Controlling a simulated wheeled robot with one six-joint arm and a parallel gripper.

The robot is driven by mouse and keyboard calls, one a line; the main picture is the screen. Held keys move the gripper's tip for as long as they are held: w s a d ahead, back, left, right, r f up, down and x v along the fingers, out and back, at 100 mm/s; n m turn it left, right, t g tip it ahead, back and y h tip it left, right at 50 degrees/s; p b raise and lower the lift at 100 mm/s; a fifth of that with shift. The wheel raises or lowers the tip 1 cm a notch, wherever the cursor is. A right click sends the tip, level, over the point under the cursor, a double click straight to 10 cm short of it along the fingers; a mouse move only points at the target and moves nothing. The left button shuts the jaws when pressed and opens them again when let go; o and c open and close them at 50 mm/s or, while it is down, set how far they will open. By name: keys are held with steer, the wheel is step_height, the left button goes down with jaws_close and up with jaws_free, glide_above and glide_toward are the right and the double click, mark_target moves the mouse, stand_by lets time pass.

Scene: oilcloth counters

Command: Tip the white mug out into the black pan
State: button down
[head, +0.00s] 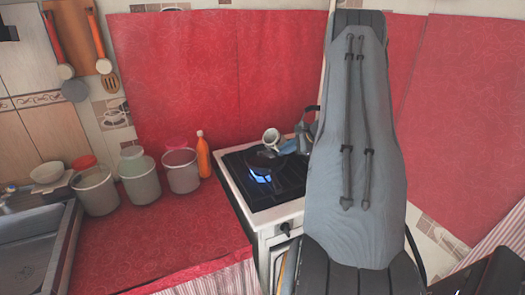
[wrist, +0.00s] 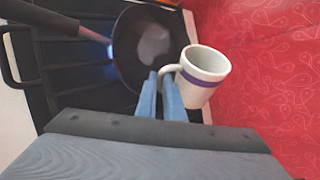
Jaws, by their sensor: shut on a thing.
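The white mug (wrist: 207,66) with a purple band is held by its handle between the blue fingers of my gripper (wrist: 164,95). The black pan (wrist: 128,56) lies beyond the fingertips in the wrist view, with the mug at its right edge. A pale patch shows in the pan; I cannot tell if it is contents or a reflection. In the head view the mug (head: 271,138) looks tilted and sits just above the pan (head: 261,160) on the stove. My gripper (head: 287,147) is to the mug's right, partly hidden by my arm. The mug's inside looks pale.
A blue flame (head: 261,178) burns under the pan on the stove (head: 287,200). A kettle (head: 305,128) stands behind, partly covered by my arm. An orange bottle (head: 203,155) and several canisters stand on the red counter (head: 185,230) to the left. The counter's front is clear.

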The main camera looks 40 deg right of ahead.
mark_target(281, 139)
steer(key=shift+w+d+r+m+y, duration=0.3)
steer(key=shift+d+r+m+y, duration=0.35)
steer(key=shift+d+y, duration=0.1)
steer(key=b, duration=0.1)
steer(key=d+m+y+b, duration=0.1)
steer(key=shift+w+d+t+b, duration=0.2)
steer(key=shift+w+t+b, duration=0.05)
steer(key=shift+t+b, duration=0.1)
steer(key=y+b, duration=0.1)
steer(key=d+r+m+b, duration=0.1)
steer(key=b, duration=0.1)
steer(key=shift+d+m+t+y, duration=0.2)
steer(key=shift+m+t+y, duration=0.05)
steer(key=shift+y, duration=0.1)
steer(key=shift+d+r+m+y+b, duration=0.25)
steer(key=shift+r+y+b, duration=0.1)
steer(key=shift+r+b, duration=0.2)
steer(key=shift+d+r+m+y+b, duration=0.15)
steer(key=shift+d+r+y+b, duration=0.15)
steer(key=shift+r+b, duration=0.2)
steer(key=shift+s+r+y, duration=0.1)
steer(key=shift+r+y, duration=0.15)
steer(key=shift+r, duration=0.15)
